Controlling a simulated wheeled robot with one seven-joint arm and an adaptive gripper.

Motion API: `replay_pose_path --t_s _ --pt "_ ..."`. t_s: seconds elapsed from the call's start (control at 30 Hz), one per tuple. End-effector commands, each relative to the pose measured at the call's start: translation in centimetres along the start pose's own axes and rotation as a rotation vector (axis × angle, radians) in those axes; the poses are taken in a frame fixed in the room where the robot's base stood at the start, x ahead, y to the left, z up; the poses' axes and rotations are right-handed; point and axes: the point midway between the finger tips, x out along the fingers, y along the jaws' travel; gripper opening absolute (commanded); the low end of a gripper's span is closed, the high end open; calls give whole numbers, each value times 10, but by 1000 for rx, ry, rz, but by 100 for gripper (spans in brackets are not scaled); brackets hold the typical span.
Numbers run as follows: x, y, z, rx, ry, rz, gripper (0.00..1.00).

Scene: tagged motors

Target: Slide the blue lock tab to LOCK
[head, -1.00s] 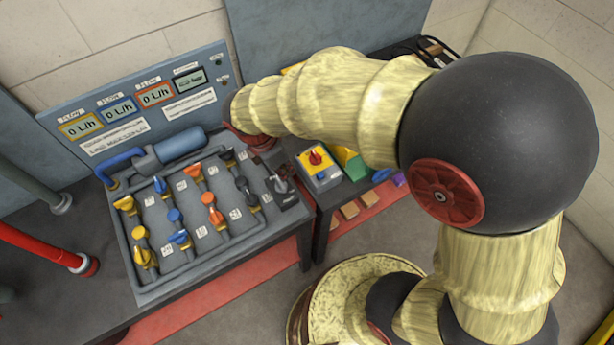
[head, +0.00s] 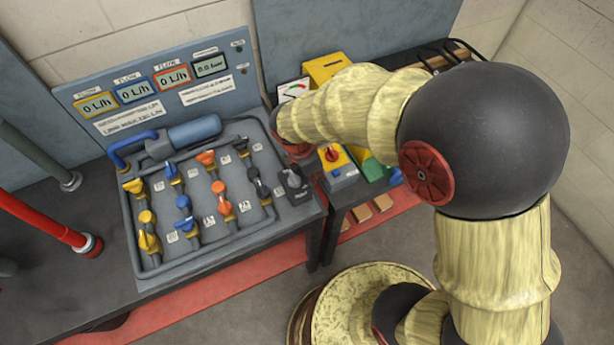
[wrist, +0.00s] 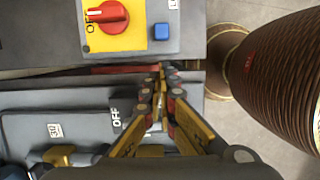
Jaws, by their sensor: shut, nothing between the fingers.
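The blue lock tab (wrist: 162,31) is a small blue square on a grey switch box, right of the box's yellow plate (wrist: 117,38) and red knob (wrist: 106,15) in the wrist view. A white label above the tab is cut off by the picture's top edge. My gripper (wrist: 162,70) is shut and empty. In the wrist view its tips lie just below the tab, over the gap between box and valve panel. My arm hides most of the gripper in the head view.
The valve panel (head: 160,268) with several coloured handles is on the left, with a black switch (head: 295,183) at its right end. A yellow box (head: 327,68), a gauge (head: 293,91) and a green item (head: 372,168) are near the switch box.

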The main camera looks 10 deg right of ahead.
Motion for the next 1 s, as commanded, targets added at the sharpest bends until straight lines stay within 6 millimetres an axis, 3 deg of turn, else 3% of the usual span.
replay_pose_path --t_s 0.2,0.67,1.0 --pt "5 0 17 0 0 -1 0" --pt "4 0 22 0 0 -1 0" --pt "11 0 55 -1 0 -2 0"
